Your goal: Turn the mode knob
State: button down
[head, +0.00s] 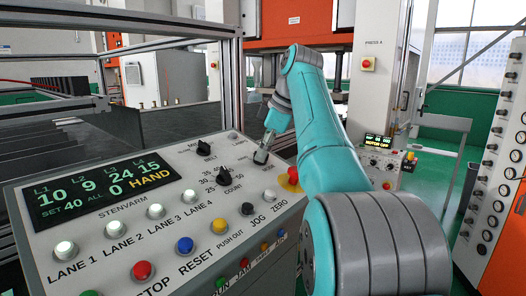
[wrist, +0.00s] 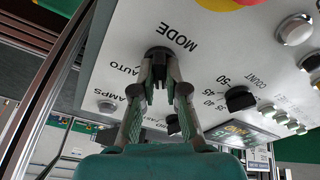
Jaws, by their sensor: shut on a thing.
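The black mode knob (wrist: 158,53) sits beside the MODE lettering on the sloped light-grey control panel (head: 110,222). In the wrist view my gripper (wrist: 160,68) is shut on the knob, with one finger on either side of it. AUTO is printed close by the knob; its pointer is too hidden by the fingers to read. In the head view my gripper (head: 263,153) reaches down to the panel's upper right, where the fingers hide the knob. The green-lit display (head: 100,191) shows yellow HAND.
The black COUNT knob (head: 224,177) and another black knob (head: 204,147) are left of my gripper. A red emergency stop on yellow (head: 292,177) is close on its right. Several coloured buttons and lamps line the panel's front. A metal frame (head: 120,52) rises behind the panel.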

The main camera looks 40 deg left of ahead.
dwell(0.4)
jog(key=c, duration=1.2)
grip_release()
